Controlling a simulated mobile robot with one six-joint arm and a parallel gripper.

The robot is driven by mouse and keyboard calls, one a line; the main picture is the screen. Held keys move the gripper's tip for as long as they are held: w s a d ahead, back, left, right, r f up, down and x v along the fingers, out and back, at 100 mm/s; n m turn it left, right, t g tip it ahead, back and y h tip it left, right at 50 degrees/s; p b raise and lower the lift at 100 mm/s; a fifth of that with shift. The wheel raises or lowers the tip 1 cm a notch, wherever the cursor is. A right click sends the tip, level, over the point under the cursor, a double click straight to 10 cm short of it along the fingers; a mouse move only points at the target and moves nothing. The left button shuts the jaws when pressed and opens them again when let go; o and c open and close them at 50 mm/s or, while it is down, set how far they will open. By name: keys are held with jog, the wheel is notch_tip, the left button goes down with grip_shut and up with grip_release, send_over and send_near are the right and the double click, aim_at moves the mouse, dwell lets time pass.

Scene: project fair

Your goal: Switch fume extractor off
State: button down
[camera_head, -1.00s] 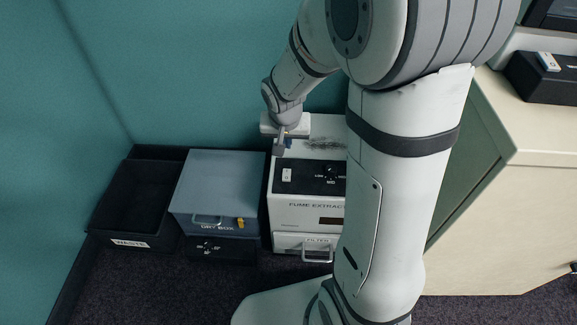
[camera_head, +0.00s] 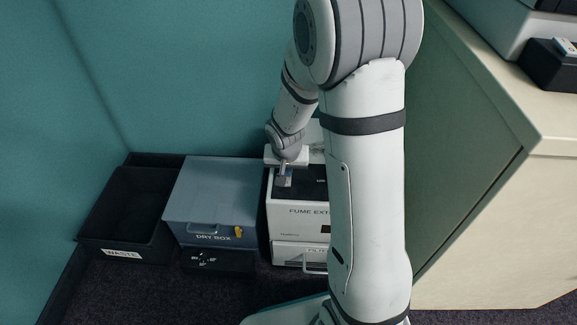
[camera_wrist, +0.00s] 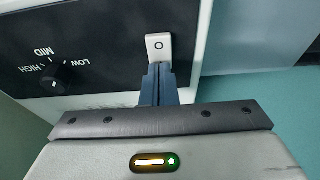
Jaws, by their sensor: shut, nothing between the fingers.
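The fume extractor (camera_head: 297,222) is a white box with a black top panel, standing on the floor beside the dry box; my arm hides its right part. In the wrist view its panel (camera_wrist: 105,75) carries a white rocker switch (camera_wrist: 158,44) with a circle mark on its visible end and a black knob (camera_wrist: 55,79) labelled LOW, MID and HIGH. My gripper (camera_head: 284,181) is over the left of the panel. In the wrist view my gripper (camera_wrist: 158,70) is shut and empty, its tips at the switch's near end and hiding that end. I cannot tell whether they touch it.
The blue-grey dry box (camera_head: 208,207) stands left of the extractor, with a black waste bin (camera_head: 122,227) further left. A filter drawer (camera_head: 290,252) is at the extractor's lower front. A beige cabinet (camera_head: 480,230) stands to the right. A teal wall (camera_head: 200,80) is behind.

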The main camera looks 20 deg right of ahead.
dwell(0.4)
jog(key=shift+d+p, duration=0.25)
jog(key=shift+p, duration=0.4)
jog(key=shift+f, duration=0.1)
jog(key=shift+a+f, duration=0.1)
jog(key=shift+a, duration=0.15)
jog(key=shift+s+a+b, duration=0.25)
jog(key=shift+s+b, duration=0.2)
jog(key=shift+s, duration=0.3)
jog(key=shift+r, duration=0.25)
